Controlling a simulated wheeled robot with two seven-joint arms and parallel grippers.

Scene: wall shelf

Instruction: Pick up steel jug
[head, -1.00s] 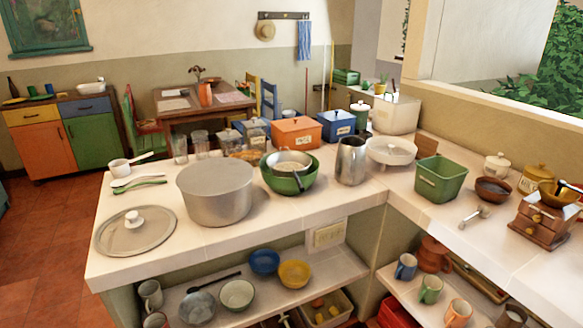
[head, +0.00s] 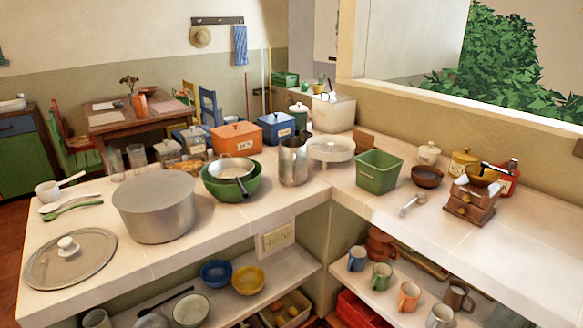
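The steel jug (head: 293,162) stands upright on the white counter, near the inner corner where the two counter runs meet. It is a plain grey metal jug, taller than the bowls beside it. A green bowl (head: 232,188) with a metal strainer in it stands just to its left. A white round dish (head: 331,149) stands close to its right. Neither of my grippers shows in the head view.
A large grey pot (head: 155,207) and its lid (head: 70,259) are on the left counter. Orange (head: 235,138) and blue (head: 275,128) boxes stand behind the jug. A green tub (head: 379,172) is to the right. Counter in front of the jug is clear.

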